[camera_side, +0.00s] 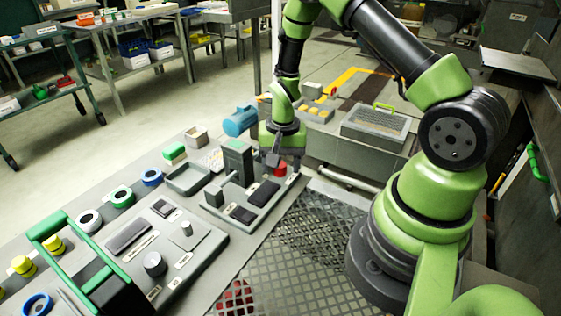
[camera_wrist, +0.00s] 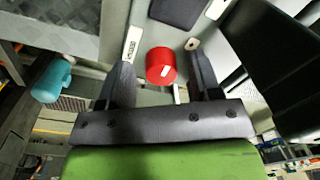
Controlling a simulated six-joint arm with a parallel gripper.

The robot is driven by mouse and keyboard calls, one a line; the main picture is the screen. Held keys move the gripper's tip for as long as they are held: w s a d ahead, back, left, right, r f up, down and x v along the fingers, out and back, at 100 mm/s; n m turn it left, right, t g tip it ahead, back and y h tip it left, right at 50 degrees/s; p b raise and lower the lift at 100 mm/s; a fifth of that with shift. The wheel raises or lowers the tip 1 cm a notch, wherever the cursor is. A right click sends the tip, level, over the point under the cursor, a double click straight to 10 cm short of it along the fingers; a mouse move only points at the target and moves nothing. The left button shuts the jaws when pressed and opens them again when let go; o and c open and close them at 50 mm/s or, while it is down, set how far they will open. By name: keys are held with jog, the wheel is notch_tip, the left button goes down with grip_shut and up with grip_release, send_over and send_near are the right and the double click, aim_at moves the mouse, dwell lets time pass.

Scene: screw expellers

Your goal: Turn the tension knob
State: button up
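A round red knob (camera_wrist: 160,62) with a white mark on its face stands on a grey panel. In the side view the red knob (camera_side: 281,169) is at the far right end of the small grey unit. My gripper (camera_side: 272,158) points down right beside it, partly in front of it. In the wrist view the two dark fingers of my gripper (camera_wrist: 159,72) are spread apart, with the knob showing between their tips and a gap on each side. No contact with the knob is visible. I cannot read the panel labels.
The grey unit (camera_side: 262,218) has dark pads and a tall green-topped block (camera_side: 236,160) close to my gripper. A second panel with a grey knob (camera_side: 155,264) lies nearer.

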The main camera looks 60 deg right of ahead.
notch_tip(320, 180, up, 10)
jog(key=shift+s+d, duration=0.15)
dwell(0.6)
notch_tip(320, 180, up, 13)
jog(key=n+t, duration=0.3)
send_over(282, 164)
jog(key=s+a, duration=0.4)
jog(key=a, duration=0.3)
jog(key=s+a+r+n+t+y, duration=0.1)
jog(key=s+a+r+n+t, duration=0.2)
jog(key=s+r, duration=0.3)
jog(key=s+a+n, duration=0.1)
jog(key=s, duration=0.3)
jog(key=shift+s+a+t+y, duration=0.15)
jog(key=shift+a+t+y, duration=0.25)
